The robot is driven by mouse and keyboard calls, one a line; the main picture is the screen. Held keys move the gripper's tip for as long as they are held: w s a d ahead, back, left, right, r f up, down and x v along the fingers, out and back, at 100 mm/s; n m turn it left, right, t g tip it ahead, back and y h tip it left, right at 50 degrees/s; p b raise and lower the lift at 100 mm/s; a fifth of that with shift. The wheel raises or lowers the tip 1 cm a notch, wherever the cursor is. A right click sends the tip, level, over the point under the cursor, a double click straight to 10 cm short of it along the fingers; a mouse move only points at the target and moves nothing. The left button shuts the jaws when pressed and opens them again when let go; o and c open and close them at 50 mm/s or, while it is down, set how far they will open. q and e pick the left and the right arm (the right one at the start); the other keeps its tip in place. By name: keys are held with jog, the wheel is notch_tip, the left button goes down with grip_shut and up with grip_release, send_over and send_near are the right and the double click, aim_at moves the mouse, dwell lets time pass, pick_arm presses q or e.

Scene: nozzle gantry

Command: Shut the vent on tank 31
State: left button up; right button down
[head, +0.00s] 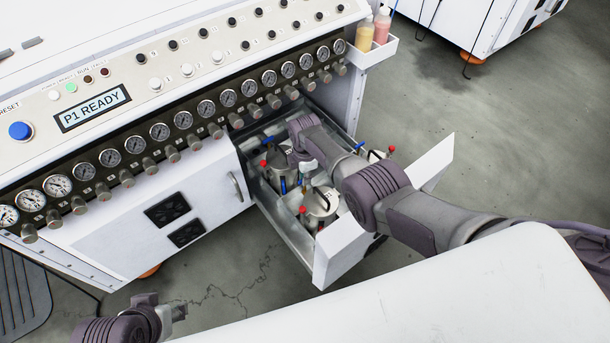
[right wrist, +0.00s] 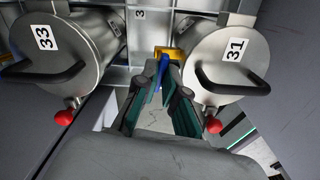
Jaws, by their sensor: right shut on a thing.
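Tank 31 (right wrist: 222,58) is a steel cylinder with a black handle and a red ball knob, at the right of the right wrist view. A blue lever (right wrist: 163,66) on a yellow fitting (right wrist: 172,53) is at its left side. My right gripper (right wrist: 165,88) is shut on the blue lever, between the two tanks. In the head view my right gripper (head: 308,172) reaches down into the open drawer (head: 290,232), and its arm hides part of the tanks. My left gripper (head: 165,308) is low at the left, away from the drawer; its finger gap is unclear.
Tank 33 (right wrist: 72,55) stands on the left in the right wrist view, close to my gripper. The cabinet carries a row of gauges (head: 183,120) and a panel reading P1 READY (head: 92,107). A side tray (head: 372,50) holds bottles. The drawer's white front (head: 342,250) stands out over the floor.

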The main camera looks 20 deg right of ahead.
jog(key=shift+n, duration=1.2)
jog(key=c, duration=1.3)
grip_release()
jog(key=shift+o, duration=0.2)
notch_tip(320, 180, up, 12)
